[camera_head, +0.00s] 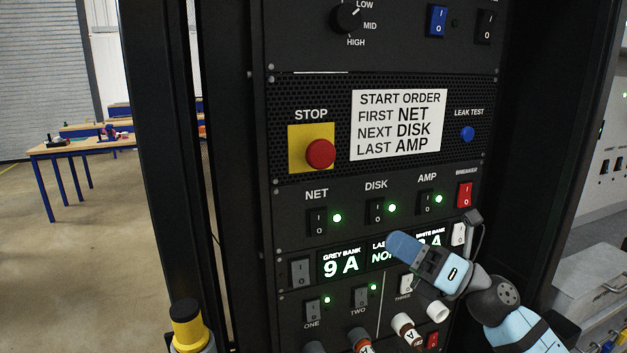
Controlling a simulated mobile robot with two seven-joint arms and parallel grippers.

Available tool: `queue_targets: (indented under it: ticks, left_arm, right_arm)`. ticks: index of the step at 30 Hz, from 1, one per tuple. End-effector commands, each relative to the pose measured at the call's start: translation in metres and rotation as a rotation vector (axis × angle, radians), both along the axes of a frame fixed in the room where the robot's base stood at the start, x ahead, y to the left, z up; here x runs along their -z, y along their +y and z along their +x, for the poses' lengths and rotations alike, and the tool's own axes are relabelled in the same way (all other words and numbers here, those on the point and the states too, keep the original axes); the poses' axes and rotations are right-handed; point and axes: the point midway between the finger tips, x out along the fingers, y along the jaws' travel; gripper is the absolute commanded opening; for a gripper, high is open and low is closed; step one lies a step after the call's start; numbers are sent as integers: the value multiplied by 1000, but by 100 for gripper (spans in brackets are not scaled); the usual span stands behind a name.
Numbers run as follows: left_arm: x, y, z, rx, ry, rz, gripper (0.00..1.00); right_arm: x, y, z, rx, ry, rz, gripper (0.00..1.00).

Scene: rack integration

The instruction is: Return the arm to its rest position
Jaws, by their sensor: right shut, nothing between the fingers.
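My right gripper (403,246) is shut and empty. It comes in from the lower right on my light-blue arm and is in front of the rack panel (258,200), covering part of the display row. I cannot tell its exact gap to the panel. The grey bank display (341,264) reads 9 A. The other displays are partly hidden behind the gripper. My left gripper is not in view.
A red STOP button (320,153) on a yellow plate sits beside the start order sign (398,124). Coloured plugs (358,340) stick out low on the rack. A yellow post with a black top (187,325) stands at lower left. Workbenches (85,148) stand beyond open floor.

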Motion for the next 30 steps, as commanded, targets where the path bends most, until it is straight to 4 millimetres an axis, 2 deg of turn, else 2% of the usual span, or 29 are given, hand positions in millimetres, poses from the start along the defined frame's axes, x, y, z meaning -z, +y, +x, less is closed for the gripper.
queue_targets:
  ticks: [1, 5, 7, 11, 12, 14, 15, 18, 21, 24, 27, 30]
  left_arm:
    - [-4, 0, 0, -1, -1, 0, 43]
    - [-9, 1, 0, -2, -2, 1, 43]
    - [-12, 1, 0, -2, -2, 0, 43]
    - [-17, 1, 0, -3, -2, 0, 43]
    - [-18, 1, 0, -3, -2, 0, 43]
    - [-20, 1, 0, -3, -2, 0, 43]
    - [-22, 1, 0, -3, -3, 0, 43]
    - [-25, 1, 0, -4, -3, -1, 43]
    - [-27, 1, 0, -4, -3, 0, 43]
    - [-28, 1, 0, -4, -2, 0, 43]
    - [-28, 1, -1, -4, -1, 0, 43]
    - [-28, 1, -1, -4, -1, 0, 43]
  right_arm:
    - [24, -4, -2, -2, 141, 113, 0]
    - [85, -19, -6, 13, 496, 405, 0]
    - [123, -29, -12, 34, 689, 560, 0]
    - [203, -46, -35, 101, 1047, 849, 0]
    - [230, -50, -46, 128, 1156, 937, 0]
    - [270, -57, -67, 174, 1318, 1073, 0]
    - [296, -60, -83, 209, 1421, 1160, 0]
    - [354, -65, -128, 299, 1652, 1363, 0]
    - [398, -65, -174, 384, 1832, 1532, 0]
    - [426, -64, -210, 452, 1956, 1654, 0]
    - [442, -63, -232, 495, 2026, 1729, 0]
    - [448, -63, -242, 511, 2055, 1760, 0]
